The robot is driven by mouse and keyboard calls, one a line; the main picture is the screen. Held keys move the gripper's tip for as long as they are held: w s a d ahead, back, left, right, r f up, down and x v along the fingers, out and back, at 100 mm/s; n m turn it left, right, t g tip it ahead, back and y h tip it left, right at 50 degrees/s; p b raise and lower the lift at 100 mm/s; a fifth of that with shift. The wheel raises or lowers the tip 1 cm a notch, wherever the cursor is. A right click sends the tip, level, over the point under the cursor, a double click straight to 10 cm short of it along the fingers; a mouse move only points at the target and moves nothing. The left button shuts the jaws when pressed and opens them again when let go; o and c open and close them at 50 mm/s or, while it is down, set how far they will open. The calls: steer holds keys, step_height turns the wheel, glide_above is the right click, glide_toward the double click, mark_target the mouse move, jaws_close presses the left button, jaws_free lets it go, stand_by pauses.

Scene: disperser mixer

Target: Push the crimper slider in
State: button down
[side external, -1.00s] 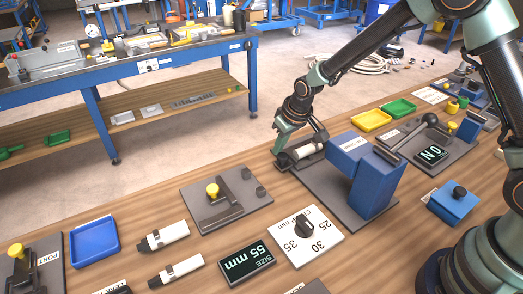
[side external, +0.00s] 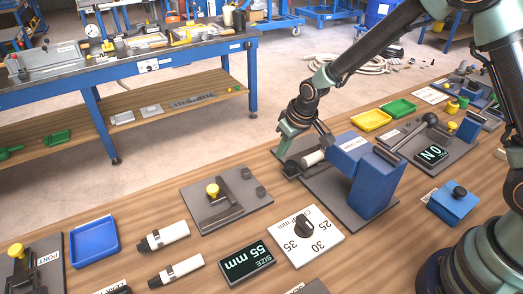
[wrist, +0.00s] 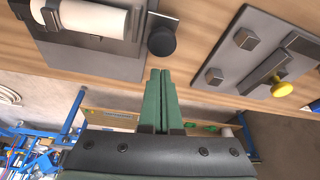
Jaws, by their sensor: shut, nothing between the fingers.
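The crimper is a blue block machine (side external: 372,180) on a grey plate. A white cylinder (side external: 313,158) lies at its left side, partly running under the blue housing; it also shows in the wrist view (wrist: 92,17). A dark round knob (wrist: 161,41) sits just right of the cylinder in the wrist view and looks like the slider's end. My gripper (wrist: 160,74) is shut and empty, its green fingertips pointing at the knob. A small gap shows between them in that view; contact cannot be told. In the side view my gripper (side external: 284,148) is beside the slider's outer end.
A grey fixture with a yellow knob (side external: 213,191) lies to the left. A dial board (side external: 303,236) and a size display (side external: 246,263) stand in front. Yellow (side external: 371,121) and green (side external: 398,108) trays lie behind. Bare wood surrounds the crimper's left side.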

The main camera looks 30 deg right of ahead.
mark_target(291, 163)
steer(key=shift+w+a+r, duration=0.1)
steer(key=shift+w+r, duration=0.25)
steer(key=shift+w, duration=0.2)
steer(key=shift+w+a+r, duration=0.1)
steer(key=shift+w+r, duration=0.2)
steer(key=shift+w, duration=0.2)
steer(key=v, duration=0.8)
steer(key=shift+r, duration=0.15)
steer(key=c, duration=1.4)
jaws_free()
steer(key=shift+s+r, duration=0.2)
steer(key=o, duration=0.5)
steer(key=shift+s+r, duration=0.1)
steer(key=shift+r, duration=0.05)
steer(key=o, duration=0.4)
steer(key=shift+m, duration=0.6)
steer(key=f+m+g, duration=0.1)
steer(key=f+m, duration=0.2)
steer(key=s+f+m+g, duration=0.1)
steer(key=f+m, duration=0.2)
steer(key=f, duration=0.1)
steer(key=f+m+g, duration=0.2)
steer(key=f+m, duration=0.1)
steer(key=f, duration=0.1)
steer(key=shift+s+d+m+h, duration=0.25)
steer(key=shift+s+m+h, duration=0.05)
steer(key=shift+s+h, duration=0.1)
